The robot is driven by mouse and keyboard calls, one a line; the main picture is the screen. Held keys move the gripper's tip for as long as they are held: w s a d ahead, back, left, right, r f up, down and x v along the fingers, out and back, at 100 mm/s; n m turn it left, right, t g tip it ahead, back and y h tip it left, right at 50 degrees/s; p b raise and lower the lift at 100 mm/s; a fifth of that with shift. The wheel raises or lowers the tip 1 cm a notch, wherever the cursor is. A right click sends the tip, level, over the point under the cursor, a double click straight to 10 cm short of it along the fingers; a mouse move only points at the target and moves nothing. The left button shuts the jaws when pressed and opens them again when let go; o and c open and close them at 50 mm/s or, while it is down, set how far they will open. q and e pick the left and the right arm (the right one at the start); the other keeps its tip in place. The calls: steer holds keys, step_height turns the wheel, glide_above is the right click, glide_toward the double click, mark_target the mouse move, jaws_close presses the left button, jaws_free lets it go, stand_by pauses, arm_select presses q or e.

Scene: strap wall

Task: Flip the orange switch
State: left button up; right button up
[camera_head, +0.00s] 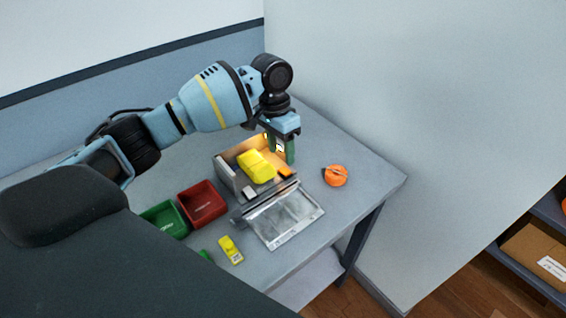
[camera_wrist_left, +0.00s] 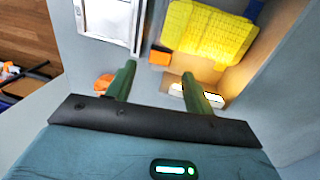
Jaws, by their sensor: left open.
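A grey open box (camera_head: 226,176) stands on the table, with a bulky yellow piece (camera_head: 257,167) inside. A small orange part (camera_head: 285,171), which looks like the switch, is at the box's right side. It also shows in the left wrist view (camera_wrist_left: 159,56), just beyond my fingertips. My left gripper (camera_head: 281,152) points down over the box's back right corner, open and empty. In the left wrist view its green fingers (camera_wrist_left: 159,71) are apart, with the orange part ahead between them. I cannot tell if they touch anything. My right gripper is not in view.
A clear-topped lid (camera_head: 288,213) lies open in front of the box. A round orange item (camera_head: 335,175) sits to its right. A red bin (camera_head: 203,205), a green bin (camera_head: 166,218) and a small yellow item (camera_head: 230,249) are left and front. Walls stand close behind.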

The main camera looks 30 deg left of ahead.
mark_target(284, 171)
arm_select(q)
steer(key=f, duration=0.4)
steer(key=shift+s+d, duration=0.15)
steer(key=shift+d, duration=0.15)
steer(key=shift+d+f, duration=0.1)
steer(key=shift+f, duration=0.45)
steer(key=shift+c, duration=0.4)
